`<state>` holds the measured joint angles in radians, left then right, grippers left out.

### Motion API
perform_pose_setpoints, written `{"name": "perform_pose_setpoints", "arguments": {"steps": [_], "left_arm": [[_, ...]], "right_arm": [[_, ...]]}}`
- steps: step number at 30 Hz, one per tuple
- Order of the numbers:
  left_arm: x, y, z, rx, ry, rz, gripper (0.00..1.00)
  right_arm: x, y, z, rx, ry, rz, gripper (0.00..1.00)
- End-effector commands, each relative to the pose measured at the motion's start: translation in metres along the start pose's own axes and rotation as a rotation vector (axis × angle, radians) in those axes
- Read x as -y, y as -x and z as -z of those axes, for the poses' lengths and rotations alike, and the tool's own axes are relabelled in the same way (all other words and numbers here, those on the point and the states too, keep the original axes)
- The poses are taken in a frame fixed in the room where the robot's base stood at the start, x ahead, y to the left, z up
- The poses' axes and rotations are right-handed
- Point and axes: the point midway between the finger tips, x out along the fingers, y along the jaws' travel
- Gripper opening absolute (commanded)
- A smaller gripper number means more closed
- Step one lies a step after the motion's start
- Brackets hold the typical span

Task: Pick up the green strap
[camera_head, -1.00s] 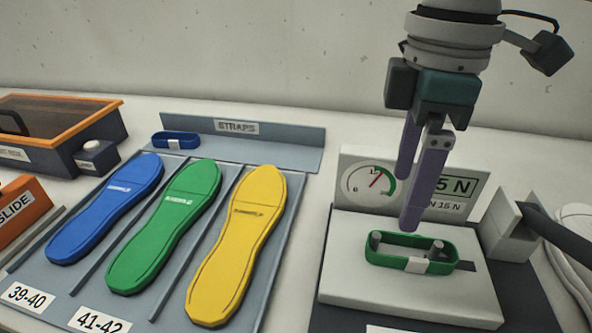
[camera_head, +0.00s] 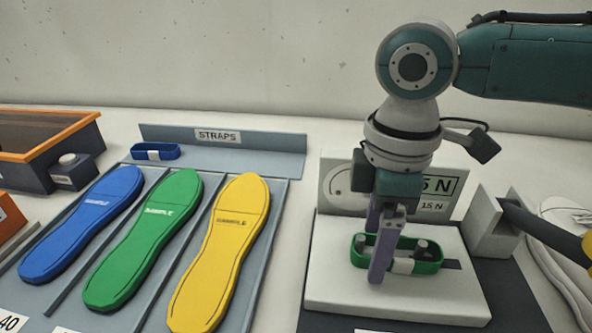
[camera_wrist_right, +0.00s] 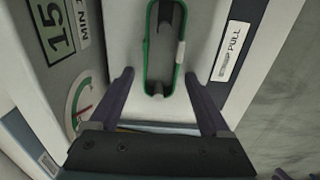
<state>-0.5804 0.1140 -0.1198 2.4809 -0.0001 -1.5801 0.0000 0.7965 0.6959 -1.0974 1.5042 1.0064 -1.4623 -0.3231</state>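The green strap (camera_head: 427,267) is a closed loop with a white tag. It sits around two grey posts on the white block of the gauge stand (camera_head: 400,300). My right gripper (camera_head: 378,258) hangs at the strap's left part, and one purple finger covers a bit of it. In the right wrist view the gripper (camera_wrist_right: 159,77) is open, with the green strap (camera_wrist_right: 147,60) ahead of and between the spread fingertips. Nothing shows gripped. My left gripper is not in view.
Blue (camera_head: 82,222), green (camera_head: 145,240) and yellow (camera_head: 218,255) insoles lie on the grey tray at left. A blue strap (camera_head: 155,151) lies behind them. A grey block with a dark lever (camera_head: 545,230) stands right of the gauge stand.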

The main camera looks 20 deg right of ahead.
Motion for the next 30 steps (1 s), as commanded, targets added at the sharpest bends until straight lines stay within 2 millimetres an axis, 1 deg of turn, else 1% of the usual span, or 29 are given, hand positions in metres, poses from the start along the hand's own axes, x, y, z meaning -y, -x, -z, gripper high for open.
{"name": "perform_pose_setpoints", "arguments": {"steps": [1,2,18,21,30], "left_arm": [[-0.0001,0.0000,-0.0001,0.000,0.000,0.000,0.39],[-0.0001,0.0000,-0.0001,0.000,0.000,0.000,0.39],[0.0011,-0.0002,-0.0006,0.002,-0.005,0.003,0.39],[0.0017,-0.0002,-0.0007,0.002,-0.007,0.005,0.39],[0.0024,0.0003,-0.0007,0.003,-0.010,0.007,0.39]], "right_arm": [[0.0000,0.0001,0.0001,0.000,0.000,0.000,0.74],[0.0000,0.0002,0.0001,0.000,0.000,0.000,0.71],[0.0000,0.0004,0.0000,0.000,0.000,0.000,0.10],[0.0000,0.0004,0.0000,0.000,-0.001,0.000,0.00],[-0.0001,0.0025,0.0002,-0.001,-0.001,0.000,0.00]]}}
